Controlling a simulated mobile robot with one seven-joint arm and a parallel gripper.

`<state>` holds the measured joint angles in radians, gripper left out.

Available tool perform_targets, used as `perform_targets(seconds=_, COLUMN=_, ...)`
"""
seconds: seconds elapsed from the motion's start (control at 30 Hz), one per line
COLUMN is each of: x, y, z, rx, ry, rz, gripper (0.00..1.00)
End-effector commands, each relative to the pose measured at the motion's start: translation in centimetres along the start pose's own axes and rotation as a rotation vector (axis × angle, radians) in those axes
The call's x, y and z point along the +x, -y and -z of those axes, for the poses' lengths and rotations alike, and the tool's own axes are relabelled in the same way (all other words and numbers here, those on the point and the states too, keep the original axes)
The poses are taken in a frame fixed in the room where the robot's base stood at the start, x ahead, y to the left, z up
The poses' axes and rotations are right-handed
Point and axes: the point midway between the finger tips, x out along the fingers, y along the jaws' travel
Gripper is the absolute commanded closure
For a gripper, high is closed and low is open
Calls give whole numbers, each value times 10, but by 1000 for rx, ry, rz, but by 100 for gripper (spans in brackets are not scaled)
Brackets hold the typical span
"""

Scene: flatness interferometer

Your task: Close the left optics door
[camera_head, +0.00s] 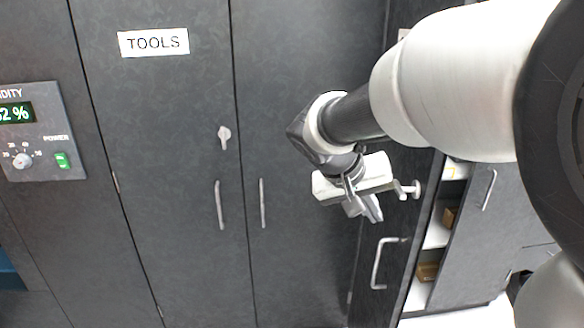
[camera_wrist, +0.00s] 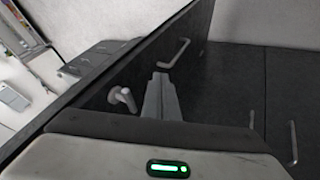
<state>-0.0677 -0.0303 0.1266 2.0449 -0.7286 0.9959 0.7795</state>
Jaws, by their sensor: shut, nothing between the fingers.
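The left optics door (camera_head: 368,300) is a dark grey panel standing open, swung out from the cabinet front. It carries a metal bar handle (camera_head: 385,262) and a pale knob (camera_head: 405,190). In the wrist view, the door (camera_wrist: 200,35) rises ahead of my gripper, with its handle (camera_wrist: 176,54) just beyond the fingertips and the knob (camera_wrist: 122,98) to their left. My gripper (camera_head: 373,212) is shut and empty, on the outer-face side of the door, above the handle; the fingers (camera_wrist: 161,82) show together in the wrist view. I cannot tell whether they touch the door. My arm hides the door's upper part.
Shelves (camera_head: 437,234) with small brown boxes show beyond the open door's edge. Another grey door (camera_head: 470,235) with a handle stands to the right. Closed cabinet doors with a TOOLS sign (camera_head: 153,42) and a humidity panel (camera_head: 40,135) are on the left.

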Motion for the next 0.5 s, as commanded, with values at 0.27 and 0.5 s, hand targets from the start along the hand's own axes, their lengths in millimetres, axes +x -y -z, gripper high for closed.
perform_targets(seconds=0.27, x=54, y=0, z=-4, rx=-1, ry=8, rz=-2, gripper=100)
perform_targets(seconds=0.5, x=98, y=-6, z=-2, rx=3, ry=5, rz=-1, gripper=100)
